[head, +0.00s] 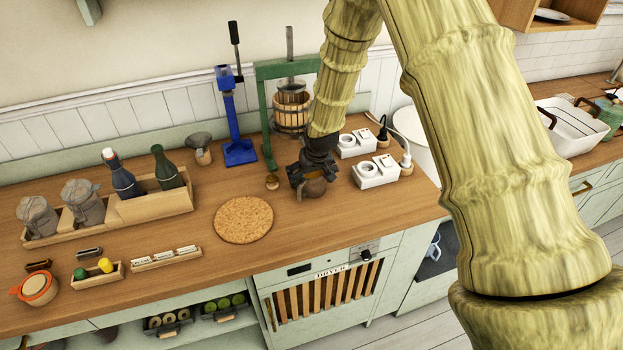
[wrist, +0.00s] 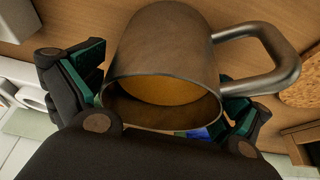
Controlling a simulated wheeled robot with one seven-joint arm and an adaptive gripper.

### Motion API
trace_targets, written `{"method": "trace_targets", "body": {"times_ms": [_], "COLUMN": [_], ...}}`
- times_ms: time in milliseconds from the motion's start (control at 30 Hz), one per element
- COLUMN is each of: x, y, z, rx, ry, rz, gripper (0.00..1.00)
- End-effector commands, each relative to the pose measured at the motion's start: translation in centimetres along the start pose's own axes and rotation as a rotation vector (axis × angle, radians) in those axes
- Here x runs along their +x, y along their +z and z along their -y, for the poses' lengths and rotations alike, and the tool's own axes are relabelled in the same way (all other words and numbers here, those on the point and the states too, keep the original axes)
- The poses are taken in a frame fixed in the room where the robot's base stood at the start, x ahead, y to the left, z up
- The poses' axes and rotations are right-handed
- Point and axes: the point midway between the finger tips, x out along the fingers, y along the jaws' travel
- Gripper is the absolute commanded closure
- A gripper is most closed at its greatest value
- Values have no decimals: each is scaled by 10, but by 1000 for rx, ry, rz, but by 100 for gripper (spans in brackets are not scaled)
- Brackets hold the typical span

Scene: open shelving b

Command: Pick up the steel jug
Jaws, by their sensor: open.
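The steel jug (wrist: 160,45) fills the middle of the wrist view, with a brownish metallic body, an open mouth facing the camera and a loop handle to the right. In the head view the jug (head: 314,188) is a small rounded shape on the wooden counter, partly hidden by my gripper (head: 308,176). My gripper is open, and it also shows in the wrist view (wrist: 160,95), with one dark finger with teal pads on each side of the jug. I cannot tell whether either finger touches it.
A round cork mat (head: 243,220) lies left of the jug. White socket blocks (head: 377,172) with plugs stand to its right. A green-framed press (head: 290,108) and a blue bottle-corker (head: 236,125) stand behind. A wooden crate (head: 150,207) with bottles is at the left.

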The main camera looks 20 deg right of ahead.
Motion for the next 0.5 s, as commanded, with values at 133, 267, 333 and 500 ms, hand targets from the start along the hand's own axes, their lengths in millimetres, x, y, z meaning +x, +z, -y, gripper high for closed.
{"method": "trace_targets", "body": {"times_ms": [133,267,333,500], "x": [2,2,2,2], "y": [0,0,0,0], "z": [0,0,0,0], "rx": [0,0,0,0], "ry": [0,0,0,0], "rz": [-1,0,0,0], "gripper": [0,0,7,38]}}
